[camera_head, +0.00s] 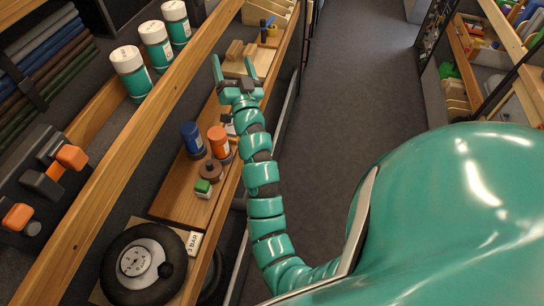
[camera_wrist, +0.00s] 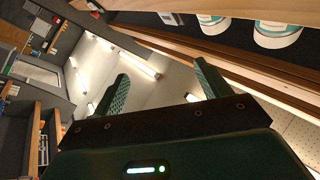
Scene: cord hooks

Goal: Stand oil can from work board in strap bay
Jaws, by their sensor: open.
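A wooden work board (camera_head: 176,194) lies on the lower left shelf. On it stand a blue can (camera_head: 193,139) and an orange can (camera_head: 219,142), with a brown round piece (camera_head: 210,170) and a green-topped block (camera_head: 203,188) nearer me. I cannot tell which can is the oil can, or which compartment is the strap bay. My gripper (camera_head: 232,66) is open and empty, raised past the cans near the far wooden blocks. In the wrist view its fingers (camera_wrist: 160,82) are apart with nothing between them.
White-and-green canisters (camera_head: 130,72) stand behind a long wooden rail (camera_head: 135,133). Wooden blocks (camera_head: 240,52) lie beyond my gripper. The grey aisle floor (camera_head: 345,75) is clear.

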